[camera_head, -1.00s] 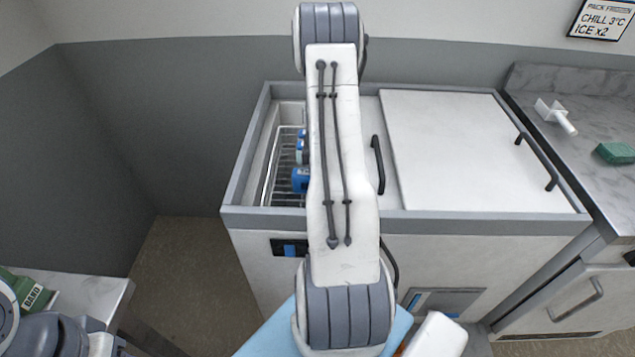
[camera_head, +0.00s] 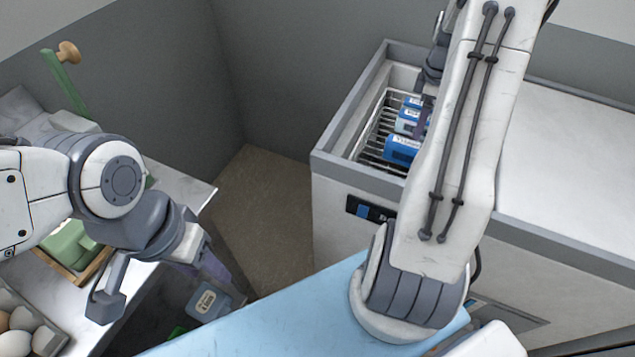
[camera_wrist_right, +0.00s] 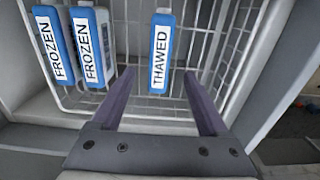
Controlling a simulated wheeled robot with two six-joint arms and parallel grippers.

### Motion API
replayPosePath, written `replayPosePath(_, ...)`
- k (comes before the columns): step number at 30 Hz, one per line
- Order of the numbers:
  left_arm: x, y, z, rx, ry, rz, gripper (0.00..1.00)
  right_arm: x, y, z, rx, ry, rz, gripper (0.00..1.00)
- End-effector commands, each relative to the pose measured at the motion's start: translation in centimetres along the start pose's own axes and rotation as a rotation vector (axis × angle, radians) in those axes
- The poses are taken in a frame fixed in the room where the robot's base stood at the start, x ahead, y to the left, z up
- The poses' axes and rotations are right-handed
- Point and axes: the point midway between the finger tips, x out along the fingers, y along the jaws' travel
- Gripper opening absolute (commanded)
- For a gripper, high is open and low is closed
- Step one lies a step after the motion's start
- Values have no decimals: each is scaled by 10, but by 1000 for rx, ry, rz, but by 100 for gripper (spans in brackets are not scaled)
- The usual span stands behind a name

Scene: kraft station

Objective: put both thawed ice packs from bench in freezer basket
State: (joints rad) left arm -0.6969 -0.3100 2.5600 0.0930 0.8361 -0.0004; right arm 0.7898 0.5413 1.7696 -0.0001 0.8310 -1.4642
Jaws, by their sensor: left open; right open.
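The wire freezer basket (camera_head: 372,149) sits in the open freezer and holds several blue labelled packs. In the right wrist view, two FROZEN packs (camera_wrist_right: 55,48) (camera_wrist_right: 92,48) stand at the left of the basket (camera_wrist_right: 215,45), and a THAWED ice pack (camera_wrist_right: 160,55) stands apart to their right. My right gripper (camera_wrist_right: 159,75) is open, its fingertips left and right of the THAWED pack in the picture; contact cannot be told. My left gripper (camera_head: 218,272) is open at the left bench's edge, above a blue-grey item (camera_head: 207,303) with an unreadable label.
The left bench (camera_head: 180,190) carries a green box (camera_head: 68,245), eggs (camera_head: 20,320) and a green tool with a wooden knob (camera_head: 68,53). The freezer rim (camera_head: 350,170) surrounds the basket. Bare floor (camera_head: 265,190) lies between bench and freezer.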

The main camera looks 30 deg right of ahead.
Motion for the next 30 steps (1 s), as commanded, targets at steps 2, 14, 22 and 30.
replayPosePath(2, 0, 0, 0, 0, 0, 0, 50, -1, -2, -5, -3, 1, 1, 77)
replayPosePath(14, 0, 0, 0, 0, 0, 0, 50, -52, -140, -165, -9, 31, 6, 77)
replayPosePath(22, 0, 0, 0, 0, 0, 0, 50, -75, -295, -209, 2, 55, -16, 77)
replayPosePath(30, 0, 0, 0, 0, 0, 0, 50, -80, -417, -177, 16, 62, -53, 77)
